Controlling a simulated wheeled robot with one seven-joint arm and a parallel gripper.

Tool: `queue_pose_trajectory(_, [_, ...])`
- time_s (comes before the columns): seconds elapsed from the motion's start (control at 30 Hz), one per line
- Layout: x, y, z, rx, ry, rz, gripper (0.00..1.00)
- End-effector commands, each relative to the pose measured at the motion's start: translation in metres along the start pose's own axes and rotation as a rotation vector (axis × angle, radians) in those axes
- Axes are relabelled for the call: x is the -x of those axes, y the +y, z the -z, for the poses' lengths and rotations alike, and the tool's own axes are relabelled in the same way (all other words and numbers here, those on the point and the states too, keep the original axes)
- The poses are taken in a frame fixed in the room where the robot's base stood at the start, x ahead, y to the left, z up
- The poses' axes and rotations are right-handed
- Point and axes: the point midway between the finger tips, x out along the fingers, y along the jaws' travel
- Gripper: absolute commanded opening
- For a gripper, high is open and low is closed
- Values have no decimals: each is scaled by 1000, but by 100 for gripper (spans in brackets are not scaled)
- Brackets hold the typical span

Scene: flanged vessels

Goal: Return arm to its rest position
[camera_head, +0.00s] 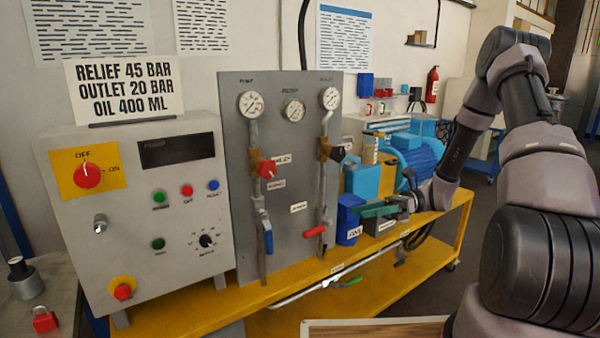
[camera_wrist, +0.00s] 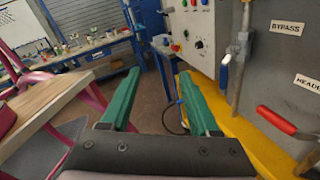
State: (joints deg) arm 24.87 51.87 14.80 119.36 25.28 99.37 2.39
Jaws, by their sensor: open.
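My arm (camera_head: 530,110) comes in from the right side of the head view. It bends up and over, then down to the pump rig. My gripper (camera_head: 372,210) is beside the blue container (camera_head: 348,220), in front of the blue motor (camera_head: 416,160). In the wrist view my gripper (camera_wrist: 158,88) shows two green fingers spread wide apart with nothing between them. The floor shows through the gap. In the head view I cannot tell whether the fingers touch the blue container.
The grey valve panel (camera_head: 290,170) and control box (camera_head: 140,240) stand on a yellow bench (camera_head: 390,270). A red-handled valve (camera_wrist: 277,120) is close on the right in the wrist view. A wooden-topped table (camera_wrist: 50,110) is at left. Open floor (camera_wrist: 150,95) lies between.

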Motion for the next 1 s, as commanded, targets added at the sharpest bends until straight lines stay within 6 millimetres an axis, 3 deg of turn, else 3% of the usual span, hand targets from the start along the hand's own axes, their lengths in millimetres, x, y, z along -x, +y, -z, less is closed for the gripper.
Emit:
queue_pose_trajectory(0.03, [-1,9,-12,55,81,-12,62])
queue_pose_trajectory(0.37, [5,66,-66,402,575,-70,62])
queue_pose_trajectory(1.0, [35,184,-169,1128,1418,-38,62])
